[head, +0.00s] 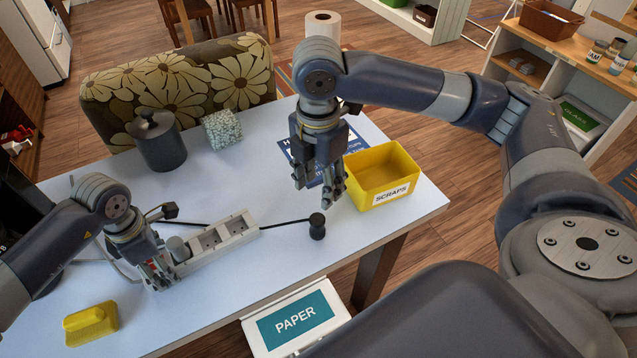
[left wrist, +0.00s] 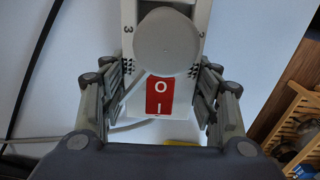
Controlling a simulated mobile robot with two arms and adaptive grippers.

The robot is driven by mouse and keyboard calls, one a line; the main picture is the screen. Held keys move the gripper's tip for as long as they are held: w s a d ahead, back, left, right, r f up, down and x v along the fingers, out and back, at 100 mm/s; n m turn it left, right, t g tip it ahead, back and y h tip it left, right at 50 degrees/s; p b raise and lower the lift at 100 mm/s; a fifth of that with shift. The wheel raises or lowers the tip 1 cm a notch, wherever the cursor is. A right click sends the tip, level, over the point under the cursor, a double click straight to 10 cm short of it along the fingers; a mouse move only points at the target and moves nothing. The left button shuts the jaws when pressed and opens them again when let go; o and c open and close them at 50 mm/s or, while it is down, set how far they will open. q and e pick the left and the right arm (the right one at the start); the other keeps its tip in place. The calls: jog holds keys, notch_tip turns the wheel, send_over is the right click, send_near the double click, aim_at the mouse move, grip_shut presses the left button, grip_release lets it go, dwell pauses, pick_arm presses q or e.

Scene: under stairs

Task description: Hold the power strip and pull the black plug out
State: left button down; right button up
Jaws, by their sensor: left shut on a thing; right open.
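The white power strip (head: 238,226) lies slantwise on the table, with bare sockets showing toward its right end. A grey round plug (head: 179,248) sits in the socket nearest my left gripper (head: 160,281). My left gripper is shut on the strip's left end. In the left wrist view its fingers flank the strip (left wrist: 134,104) by the red switch (left wrist: 159,96), below the grey plug (left wrist: 168,42). The black plug (head: 317,227) is on the table, right of the strip and apart from it, with a black cord leading left. My right gripper (head: 333,198) is open and empty above it.
A yellow SCRAPS bin (head: 402,160) stands right of my right gripper. A dark pot (head: 160,150) and a patterned cube (head: 222,130) stand at the back. A PAPER box (head: 296,318) is beyond the front edge.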

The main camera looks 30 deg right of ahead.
pick_arm(q)
jog(key=shift+c, duration=2.4)
grip_release()
